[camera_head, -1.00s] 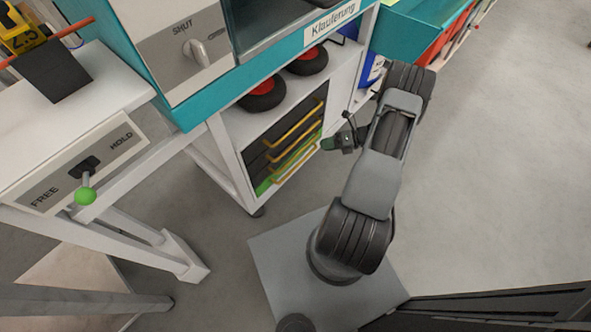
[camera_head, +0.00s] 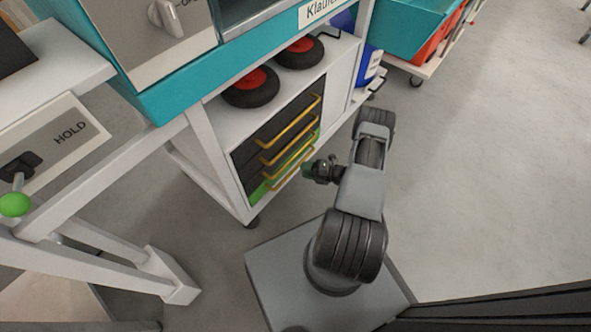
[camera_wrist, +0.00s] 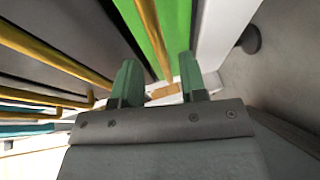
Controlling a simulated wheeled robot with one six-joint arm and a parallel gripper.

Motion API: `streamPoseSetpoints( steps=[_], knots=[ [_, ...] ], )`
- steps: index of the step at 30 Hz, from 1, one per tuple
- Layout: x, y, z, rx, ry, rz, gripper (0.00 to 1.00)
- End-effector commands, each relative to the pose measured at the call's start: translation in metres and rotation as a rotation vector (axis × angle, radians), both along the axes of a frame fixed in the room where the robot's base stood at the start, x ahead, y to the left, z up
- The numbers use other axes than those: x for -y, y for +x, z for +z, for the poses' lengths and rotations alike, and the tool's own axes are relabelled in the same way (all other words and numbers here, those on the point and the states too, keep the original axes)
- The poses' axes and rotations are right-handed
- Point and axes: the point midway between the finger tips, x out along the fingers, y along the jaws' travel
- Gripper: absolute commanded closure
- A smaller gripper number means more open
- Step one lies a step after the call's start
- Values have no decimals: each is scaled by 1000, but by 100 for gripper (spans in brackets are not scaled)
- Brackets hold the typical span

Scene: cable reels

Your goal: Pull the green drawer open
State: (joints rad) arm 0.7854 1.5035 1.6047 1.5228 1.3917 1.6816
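The green drawer (camera_head: 260,192) is the lowest in a stack of dark drawers in the white cabinet, and it looks shut. Its front also shows in the wrist view (camera_wrist: 172,28), with its yellow bar handle (camera_wrist: 153,32) running down toward my fingers. My gripper (camera_head: 310,169) is at the handle, in front of the drawer. In the wrist view my gripper's two green fingers (camera_wrist: 159,70) are apart, with the handle's lower end showing between them. I cannot tell whether either finger touches the handle.
Several dark drawers (camera_head: 262,150) with yellow handles sit just above. Black wheels with red hubs (camera_head: 250,86) rest on the shelf over them. A white stand with a green-knobbed lever (camera_head: 15,204) is at the left. Open floor (camera_head: 480,200) lies to the right.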

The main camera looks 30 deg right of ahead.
Motion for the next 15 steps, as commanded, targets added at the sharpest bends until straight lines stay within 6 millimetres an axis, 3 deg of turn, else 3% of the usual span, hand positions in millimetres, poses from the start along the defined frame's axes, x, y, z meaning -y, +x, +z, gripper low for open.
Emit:
streamPoseSetpoints(
  steps=[6, 15],
  knots=[
    [-23, 21, -7, 0, -1, 4, 61],
    [-34, 32, -9, 0, -1, 0, 61]
  ],
)
